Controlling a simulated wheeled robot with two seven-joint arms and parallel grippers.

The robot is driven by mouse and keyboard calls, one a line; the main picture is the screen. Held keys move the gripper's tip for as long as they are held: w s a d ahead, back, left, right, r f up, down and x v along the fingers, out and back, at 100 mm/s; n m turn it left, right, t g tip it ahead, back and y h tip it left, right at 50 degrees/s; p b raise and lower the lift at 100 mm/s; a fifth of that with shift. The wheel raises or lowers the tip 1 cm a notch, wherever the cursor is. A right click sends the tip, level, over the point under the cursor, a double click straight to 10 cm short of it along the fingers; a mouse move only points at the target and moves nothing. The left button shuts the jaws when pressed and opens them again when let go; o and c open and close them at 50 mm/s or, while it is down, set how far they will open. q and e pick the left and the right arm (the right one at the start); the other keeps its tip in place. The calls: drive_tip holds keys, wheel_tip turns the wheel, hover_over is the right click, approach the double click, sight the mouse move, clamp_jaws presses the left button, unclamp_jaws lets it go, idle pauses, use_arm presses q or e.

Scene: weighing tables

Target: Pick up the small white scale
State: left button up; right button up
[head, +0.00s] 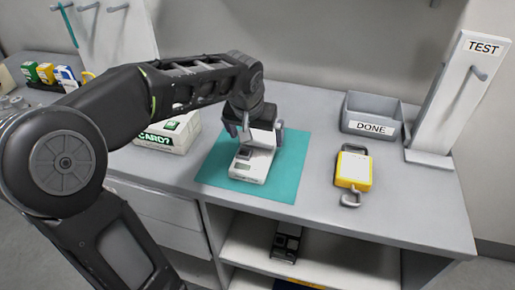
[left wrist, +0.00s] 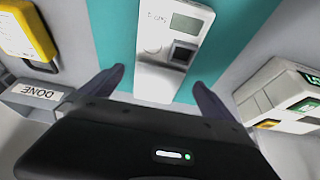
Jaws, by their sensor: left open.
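The small white scale (head: 250,166) lies on a teal mat (head: 288,180) on the grey table, with a small display and a dark square on its top. In the left wrist view the scale (left wrist: 150,62) runs from the top edge down between the fingers. My left gripper (head: 253,130) is open above the scale's far end, which it partly hides. In the left wrist view its two fingers (left wrist: 158,88) stand on either side of the scale, apart from it as far as I can tell. My right gripper is not in view.
A yellow hanging scale (head: 354,170) lies right of the mat. Behind it are a grey DONE bin (head: 372,118) and a TEST stand (head: 458,95). A white box (head: 168,134) with a green label sits left of the mat. A dark device (head: 286,243) is on the shelf below.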

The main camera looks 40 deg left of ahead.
sight(258, 142)
use_arm(q)
drive_tip(key=shift+f, duration=0.1)
drive_tip(key=p+x, duration=0.1)
drive_tip(key=x, duration=0.4)
drive_tip(key=shift+a, duration=0.1)
drive_tip(key=shift+c, duration=0.4)
drive_tip(key=shift+w, duration=0.1)
drive_tip(key=c, duration=1.6)
